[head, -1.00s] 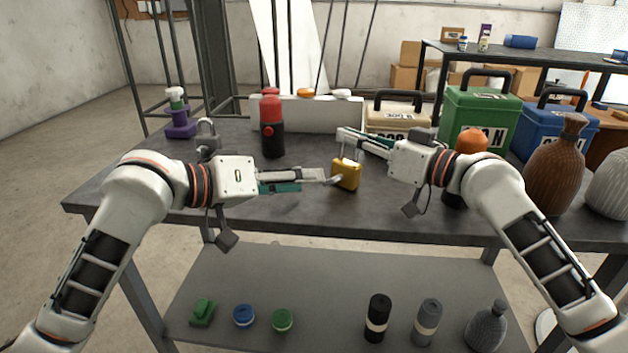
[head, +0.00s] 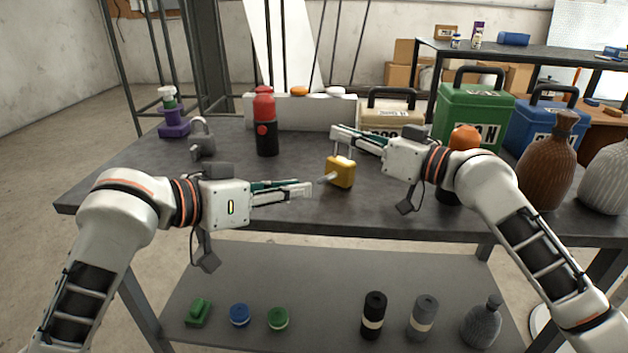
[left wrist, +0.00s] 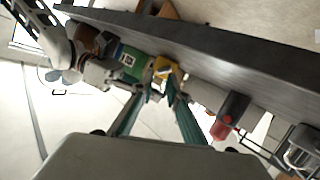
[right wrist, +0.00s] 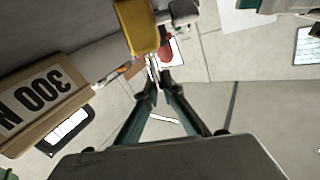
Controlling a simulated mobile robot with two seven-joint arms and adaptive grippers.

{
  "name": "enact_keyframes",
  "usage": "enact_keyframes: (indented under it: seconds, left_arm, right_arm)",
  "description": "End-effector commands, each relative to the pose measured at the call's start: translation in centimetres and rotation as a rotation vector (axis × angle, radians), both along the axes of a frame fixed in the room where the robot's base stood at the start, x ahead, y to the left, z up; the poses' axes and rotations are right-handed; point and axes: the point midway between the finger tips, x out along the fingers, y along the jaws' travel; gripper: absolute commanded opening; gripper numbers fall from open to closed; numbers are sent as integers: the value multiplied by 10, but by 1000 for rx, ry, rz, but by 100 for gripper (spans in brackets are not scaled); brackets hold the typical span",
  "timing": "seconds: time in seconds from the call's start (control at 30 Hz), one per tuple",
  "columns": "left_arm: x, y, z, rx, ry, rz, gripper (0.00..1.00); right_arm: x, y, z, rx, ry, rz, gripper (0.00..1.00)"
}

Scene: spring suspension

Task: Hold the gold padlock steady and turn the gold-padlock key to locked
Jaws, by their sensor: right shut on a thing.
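The gold padlock (head: 340,173) is held upright above the front part of the table, and its key (head: 327,178) points out to the left. My right gripper (head: 336,138) is shut on the padlock's shackle from above; the right wrist view shows the gold body (right wrist: 138,27) just beyond the fingertips. My left gripper (head: 312,188) is just left of the key with a small gap to it. In the left wrist view its fingertips (left wrist: 160,83) are apart, with the padlock (left wrist: 165,66) beyond them. The key's exact turn is too small to tell.
A grey padlock (head: 202,138) and purple item (head: 173,123) stand at the table's left. A red-black bottle (head: 265,125) stands behind. Beige (head: 388,116), green (head: 472,117) and blue (head: 548,127) boxes and a brown vase (head: 548,165) stand right. The table's front middle is clear.

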Motion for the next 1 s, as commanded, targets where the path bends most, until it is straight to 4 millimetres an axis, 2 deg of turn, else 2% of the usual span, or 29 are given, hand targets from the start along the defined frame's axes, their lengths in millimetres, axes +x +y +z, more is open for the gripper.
enact_keyframes:
  seconds: [0.1, 0.23, 0.53, 0.8, 1.0]
  left_arm:
    - [-11, -10, -2, 166, -173, -34, 15]
    - [-20, -13, 0, 363, -355, -53, 15]
    - [-36, -3, 7, 761, -641, -56, 15]
    - [-39, 5, 8, 903, -711, -55, 15]
    - [-20, -5, 2, 908, -711, -57, 15]
  right_arm:
    - [0, 0, -1, 0, 1, 1, 0]
    - [0, 0, -1, 0, 1, 0, 0]
    - [0, 0, -1, 0, 1, 0, 0]
    - [0, 0, -1, 0, 1, 1, 0]
    - [0, 0, -1, 0, 1, 1, 0]
